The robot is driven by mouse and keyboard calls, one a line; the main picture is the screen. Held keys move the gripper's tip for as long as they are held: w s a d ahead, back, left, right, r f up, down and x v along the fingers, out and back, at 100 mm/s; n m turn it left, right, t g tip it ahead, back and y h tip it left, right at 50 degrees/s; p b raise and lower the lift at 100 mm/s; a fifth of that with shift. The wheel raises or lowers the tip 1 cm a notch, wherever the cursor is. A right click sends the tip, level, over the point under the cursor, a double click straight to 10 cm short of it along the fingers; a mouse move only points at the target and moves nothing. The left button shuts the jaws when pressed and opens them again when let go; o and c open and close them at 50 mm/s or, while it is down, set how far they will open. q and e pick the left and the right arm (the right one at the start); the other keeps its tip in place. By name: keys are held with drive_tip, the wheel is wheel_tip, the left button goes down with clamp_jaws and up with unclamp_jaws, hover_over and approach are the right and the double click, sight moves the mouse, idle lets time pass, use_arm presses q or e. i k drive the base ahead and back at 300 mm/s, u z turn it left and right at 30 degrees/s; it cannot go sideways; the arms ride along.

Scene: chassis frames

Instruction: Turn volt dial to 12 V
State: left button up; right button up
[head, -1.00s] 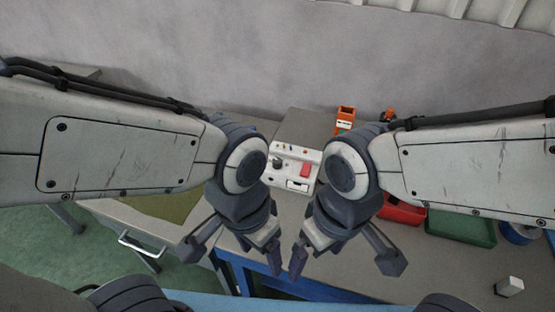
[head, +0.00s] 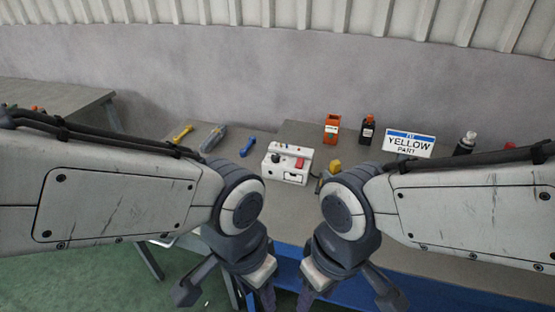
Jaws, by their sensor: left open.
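A white power supply box (head: 285,176) stands on the grey workbench, just above the gap between my arms. A dark round knob (head: 276,158), likely the volt dial, is at the left of its face, with a red switch (head: 299,163) to the right. The dial's markings are too small to read. My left gripper (head: 226,294) is open and empty at the bottom of the view, in front of the bench and apart from the box. My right gripper (head: 348,296) has its fingers spread, also low and apart from the box; the fingertips of both are partly cut off.
An orange container (head: 332,128), a dark bottle (head: 367,131) and a "YELLOW PART" sign (head: 409,144) stand behind and right of the box. A yellow item (head: 331,178) sits close at its right. Yellow-handled (head: 182,134) and blue (head: 248,146) tools lie left.

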sight(276, 157)
drive_tip(key=z, duration=0.15)
drive_tip(key=i, duration=1.2)
drive_tip(key=u, duration=0.4)
